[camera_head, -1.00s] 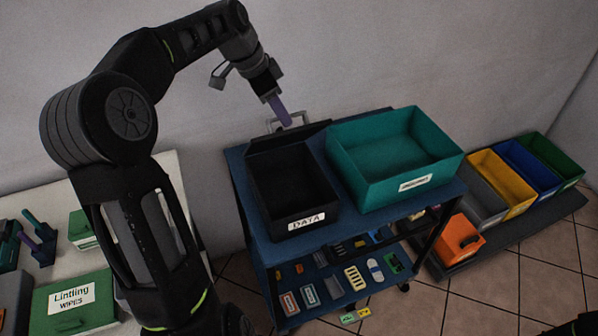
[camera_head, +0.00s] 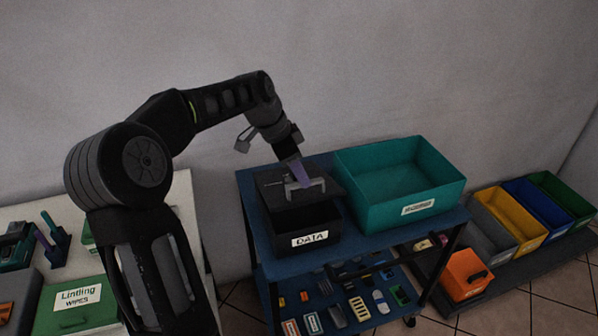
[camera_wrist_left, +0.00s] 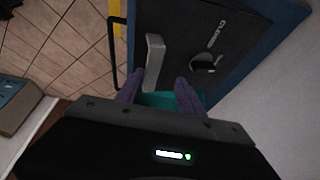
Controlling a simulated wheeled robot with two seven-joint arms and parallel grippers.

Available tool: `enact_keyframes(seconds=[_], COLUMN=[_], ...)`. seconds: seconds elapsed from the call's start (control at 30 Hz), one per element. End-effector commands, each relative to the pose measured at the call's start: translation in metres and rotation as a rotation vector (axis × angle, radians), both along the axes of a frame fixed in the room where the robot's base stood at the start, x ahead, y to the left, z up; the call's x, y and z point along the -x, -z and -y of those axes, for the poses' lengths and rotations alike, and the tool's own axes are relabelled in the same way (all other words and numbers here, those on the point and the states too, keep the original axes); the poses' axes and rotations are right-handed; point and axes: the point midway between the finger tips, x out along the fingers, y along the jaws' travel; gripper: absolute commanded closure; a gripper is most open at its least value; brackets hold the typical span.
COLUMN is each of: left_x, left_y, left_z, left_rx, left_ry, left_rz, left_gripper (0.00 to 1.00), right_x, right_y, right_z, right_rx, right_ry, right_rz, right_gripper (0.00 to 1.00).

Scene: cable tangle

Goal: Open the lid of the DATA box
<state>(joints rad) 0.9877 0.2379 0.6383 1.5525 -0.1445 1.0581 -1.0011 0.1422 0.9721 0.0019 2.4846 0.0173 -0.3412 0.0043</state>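The black DATA box (camera_head: 306,240) stands on the blue cart's top, its white label facing front. Its dark lid (camera_head: 328,190) is partly open, tilted over the rear of the box, with a dark gap above the front wall. The lid has a grey bar handle (camera_wrist_left: 154,62) and a dark round knob (camera_wrist_left: 205,63). My left gripper (camera_head: 300,173) is just above the lid at the handle. In the left wrist view its purple fingers (camera_wrist_left: 160,88) are apart, with the handle just beyond them; contact is unclear. My right gripper is not in view.
A teal open bin (camera_head: 400,185) stands close to the right of the DATA box. Several small parts lie on the cart's lower shelf (camera_head: 350,296). Coloured bins (camera_head: 512,215) and an orange box (camera_head: 467,275) are at the right. A white table (camera_head: 30,212) is at the left.

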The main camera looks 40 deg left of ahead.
Motion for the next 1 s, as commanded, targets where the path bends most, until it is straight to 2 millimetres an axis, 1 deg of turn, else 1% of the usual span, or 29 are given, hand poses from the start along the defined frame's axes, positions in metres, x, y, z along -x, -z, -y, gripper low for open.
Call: enact_keyframes(seconds=[0.17, 0.33, 0.4, 1.0], left_x=[0.000, 0.000, 0.001, 0.008], left_y=[0.000, -0.002, -0.010, -0.050], left_z=[-0.001, -0.001, -0.004, -0.024], left_rx=[-0.002, -0.002, -0.002, 0.000], left_ry=[-0.001, -0.001, -0.001, -0.001], left_rz=[0.001, 0.002, 0.002, 0.000], left_gripper=[0.58, 0.58, 0.58, 0.58], right_x=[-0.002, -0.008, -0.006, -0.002], right_y=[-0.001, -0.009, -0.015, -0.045], right_z=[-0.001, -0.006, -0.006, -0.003], right_rx=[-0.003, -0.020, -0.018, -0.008], right_ry=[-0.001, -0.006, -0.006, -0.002], right_rz=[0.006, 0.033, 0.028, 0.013], right_gripper=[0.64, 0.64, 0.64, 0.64])
